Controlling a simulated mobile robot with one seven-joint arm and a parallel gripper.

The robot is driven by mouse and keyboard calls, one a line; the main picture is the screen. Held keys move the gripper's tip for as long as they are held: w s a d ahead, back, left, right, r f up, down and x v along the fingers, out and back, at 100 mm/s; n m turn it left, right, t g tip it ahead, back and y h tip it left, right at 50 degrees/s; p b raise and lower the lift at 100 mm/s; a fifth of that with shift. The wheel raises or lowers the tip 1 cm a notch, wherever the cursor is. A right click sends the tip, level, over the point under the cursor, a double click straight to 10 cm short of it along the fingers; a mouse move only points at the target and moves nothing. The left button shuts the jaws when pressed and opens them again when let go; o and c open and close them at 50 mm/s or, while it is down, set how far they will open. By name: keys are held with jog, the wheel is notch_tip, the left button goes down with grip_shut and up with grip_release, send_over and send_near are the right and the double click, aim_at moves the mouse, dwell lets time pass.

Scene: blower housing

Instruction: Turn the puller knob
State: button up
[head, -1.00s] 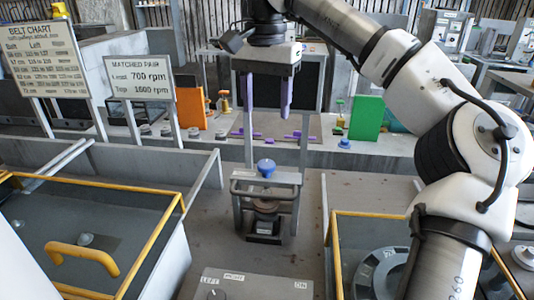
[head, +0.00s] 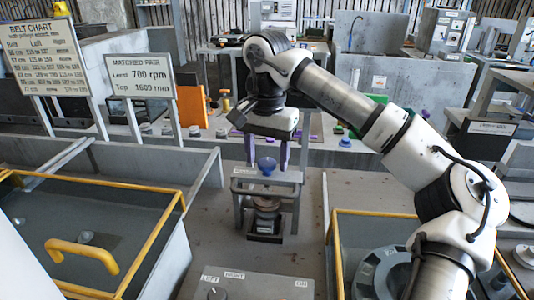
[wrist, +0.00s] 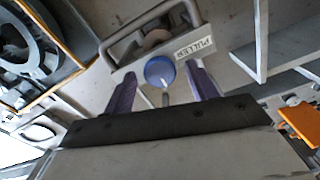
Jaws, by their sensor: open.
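The puller knob (head: 266,166) is a blue round knob on top of a grey metal frame, the puller (head: 266,190). In the wrist view the blue knob (wrist: 160,71) shows between my finger tips, next to a "PULLER" label (wrist: 195,45). My gripper (head: 266,158) is open, with its two purple fingers pointing down, one on each side of the knob. In the wrist view the fingers (wrist: 163,82) stand apart from the knob, with a gap on both sides. I cannot tell how far down the fingers reach beside it.
A panel with a dial and "LEFT", "RIGHT" and "ON" labels (head: 245,285) is in front. Yellow-edged bins stand at left (head: 181,202) and right (head: 335,262). Two sign boards, a belt chart (head: 45,58) and a matched pair sign (head: 142,78), stand at the left.

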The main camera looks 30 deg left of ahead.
jog(key=c, duration=1)
jog(key=shift+m, duration=0.3)
jog(key=m, duration=0.3)
jog(key=shift+m+p, duration=0.3)
jog(key=m, duration=0.4)
jog(key=shift+m, duration=0.3)
jog(key=m, duration=1.2)
jog(key=shift+m+b, duration=0.35)
jog(key=shift+m, duration=0.05)
